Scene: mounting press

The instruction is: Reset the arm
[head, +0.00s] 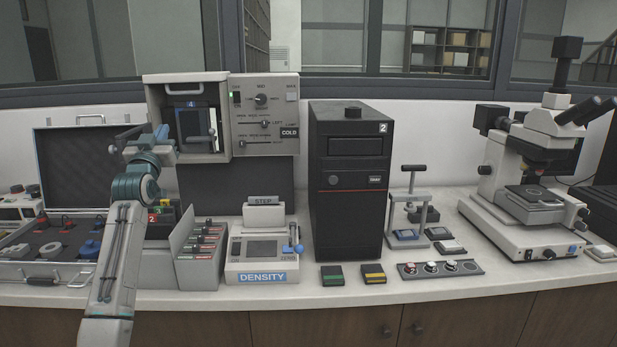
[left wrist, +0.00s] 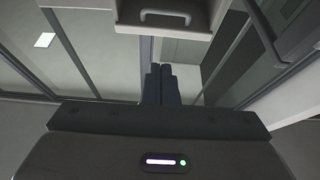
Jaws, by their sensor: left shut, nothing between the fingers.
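My left arm (head: 118,235) rises from the bottom left and bends at a teal joint. My left gripper (head: 161,131) is raised in front of the open-fronted grey press housing (head: 160,96), at its left side. Whether it touches the housing cannot be told. In the left wrist view the two dark fingers of the gripper (left wrist: 161,84) stand together, shut, with nothing between them. They point toward the window area. My right arm and gripper are not in view.
A control panel (head: 266,113) adjoins the housing. An open case (head: 40,271) lies left; a card rack (head: 199,251), density meter (head: 262,257), black tower (head: 346,190), small hand press (head: 410,205) and microscope (head: 530,190) stand rightward. The front counter edge has some bare room.

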